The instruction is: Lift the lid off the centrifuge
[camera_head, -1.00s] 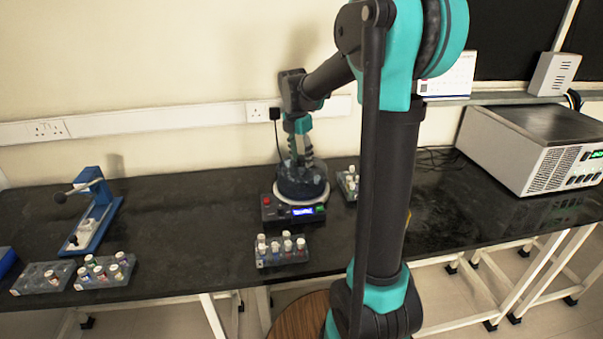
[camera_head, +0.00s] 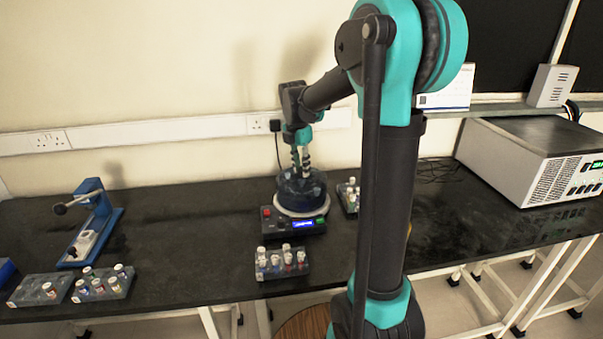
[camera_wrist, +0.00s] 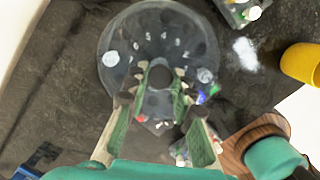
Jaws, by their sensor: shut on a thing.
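The centrifuge (camera_head: 293,226) stands on the black bench, with a lit blue display and a red button on its front. Its dark, see-through lid (camera_head: 289,190) sits on top; in the wrist view the lid (camera_wrist: 124,47) is a round dome with numbers showing through it and a dark round knob (camera_wrist: 160,76) at its middle. My gripper (camera_head: 301,167) points down at the lid from above. In the wrist view my gripper (camera_wrist: 162,82) has its two fingers closed on either side of the knob. Whether the lid has left the base cannot be told.
A vial rack (camera_head: 282,262) stands just in front of the centrifuge and another (camera_head: 348,197) to its right. A blue press-like stand (camera_head: 92,228) and more racks (camera_head: 102,285) are at the left. A large white-grey instrument (camera_head: 530,158) is at the right. The bench between is clear.

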